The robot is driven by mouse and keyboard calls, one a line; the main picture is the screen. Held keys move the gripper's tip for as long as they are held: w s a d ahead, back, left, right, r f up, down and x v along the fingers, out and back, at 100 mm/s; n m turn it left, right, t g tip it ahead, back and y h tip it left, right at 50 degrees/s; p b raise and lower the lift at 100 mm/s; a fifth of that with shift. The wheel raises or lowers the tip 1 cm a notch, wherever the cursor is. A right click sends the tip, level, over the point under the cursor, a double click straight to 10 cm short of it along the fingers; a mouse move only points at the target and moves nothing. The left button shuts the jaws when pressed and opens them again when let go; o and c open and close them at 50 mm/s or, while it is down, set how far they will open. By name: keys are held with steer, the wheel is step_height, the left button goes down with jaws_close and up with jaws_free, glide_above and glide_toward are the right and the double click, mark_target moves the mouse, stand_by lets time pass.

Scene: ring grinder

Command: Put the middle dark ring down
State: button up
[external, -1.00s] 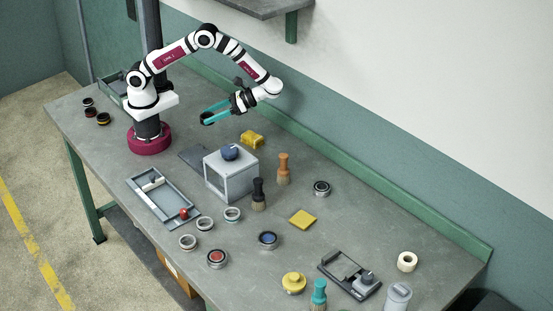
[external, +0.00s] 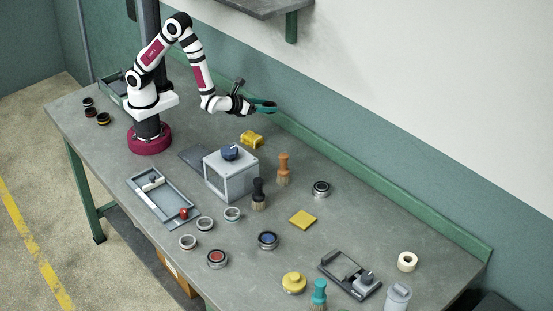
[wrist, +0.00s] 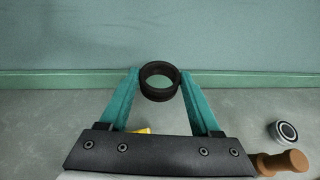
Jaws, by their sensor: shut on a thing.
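A dark ring (wrist: 160,94) is held between the teal fingertips of my gripper (wrist: 160,82), which is shut on it. The ring's opening faces the wrist camera. In the external view my gripper (external: 268,106) is raised over the rear of the bench, near the green back rail, and the ring is too small to make out clearly there. Several small dark rings (external: 91,112) stand at the far left end of the bench, one with a yellowish band.
A yellow block (external: 252,139) lies below my gripper, near a grey box with a dark knob (external: 230,174). Brushes (external: 284,170), a dark round part (external: 321,188) and several rings stand further right. The rear strip of bench beside the rail is mostly clear.

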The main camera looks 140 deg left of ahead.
mark_target(268, 158)
steer(key=w+d+f+m+t+h, duration=0.3)
steer(key=w+d+f+m+t, duration=0.2)
steer(key=w+m+t, duration=0.2)
steer(key=f, duration=0.9)
steer(key=shift+s+a, duration=0.2)
steer(key=shift+a, duration=0.05)
steer(key=o, duration=1.5)
steer(key=shift+f, duration=0.1)
steer(key=shift+c, duration=0.2)
